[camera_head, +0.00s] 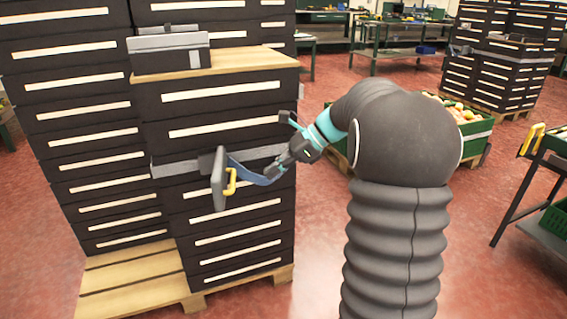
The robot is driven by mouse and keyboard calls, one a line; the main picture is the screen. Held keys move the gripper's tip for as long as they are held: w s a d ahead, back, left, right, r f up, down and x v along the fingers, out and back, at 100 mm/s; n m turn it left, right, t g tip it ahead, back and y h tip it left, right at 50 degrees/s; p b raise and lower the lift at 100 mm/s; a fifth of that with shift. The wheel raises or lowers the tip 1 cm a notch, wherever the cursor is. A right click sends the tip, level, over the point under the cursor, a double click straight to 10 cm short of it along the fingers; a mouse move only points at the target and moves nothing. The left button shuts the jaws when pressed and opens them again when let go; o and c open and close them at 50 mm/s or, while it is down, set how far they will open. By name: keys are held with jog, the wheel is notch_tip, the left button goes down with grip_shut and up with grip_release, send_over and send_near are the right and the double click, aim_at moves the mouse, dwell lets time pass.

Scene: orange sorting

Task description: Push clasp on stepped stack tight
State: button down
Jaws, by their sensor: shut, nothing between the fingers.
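The stepped stack (222,128) of dark drawer boxes with pale label strips stands on a wooden pallet at the left. A grey strap (175,168) runs around it at mid-height. The clasp (218,180), a grey plate-like piece with a yellow handle (230,182), stands out from the front of the stack at the strap. A blue band (248,177) extends from it toward my gripper. My gripper (276,173) is shut, just right of the clasp and in front of the stack. Whether its fingertips touch the blue band or the strap is unclear.
A grey box (168,53) sits on the stack's lower, wood-topped step. My arm hides part of a green crate of fruit (474,128). Another drawer stack (500,75) stands at the back right. A bench (548,175) is at the right edge. Red floor between them is open.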

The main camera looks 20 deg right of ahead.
jog(key=w+a+f, duration=0.1)
jog(key=a, duration=0.5)
jog(key=shift+w+a+f, duration=0.3)
jog(key=shift+w+f, duration=0.05)
jog(key=shift+w, duration=0.05)
